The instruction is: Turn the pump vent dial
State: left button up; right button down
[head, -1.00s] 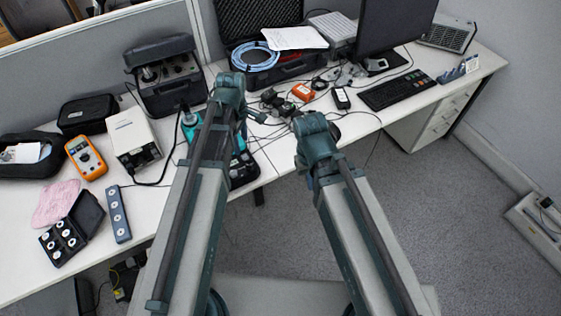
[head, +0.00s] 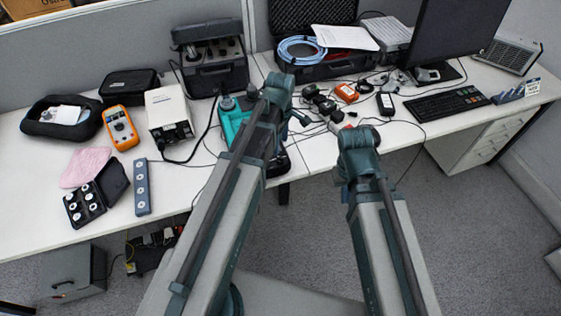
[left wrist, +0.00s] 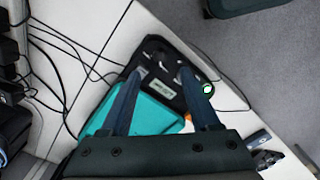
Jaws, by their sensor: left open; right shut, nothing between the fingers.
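A teal device (head: 232,122) with a dark panel lies on the desk, partly hidden by my left arm in the head view. In the left wrist view its teal body (left wrist: 150,108) and black end show, with a small display and a green-lit round spot (left wrist: 207,88). My left gripper (left wrist: 162,72) is open over this device, its fingers apart with nothing seen held between them; I cannot tell whether they touch it. A black case with knobs (head: 215,70) stands behind. I cannot tell which part is the pump vent dial.
A white box (head: 169,115), an orange multimeter (head: 121,128) and a grey bar (head: 142,187) lie left. Cables, an orange item (head: 346,92), a keyboard (head: 447,104) and a monitor (head: 449,38) are right. Bare desk (head: 35,180) shows at far left.

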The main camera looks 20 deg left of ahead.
aim_at(280, 157)
pick_arm(q)
notch_tip(280, 157, down, 8)
jog(key=b, duration=0.6)
jog(key=shift+r+b, duration=0.15)
jog(key=shift+b, duration=0.15)
grip_shut()
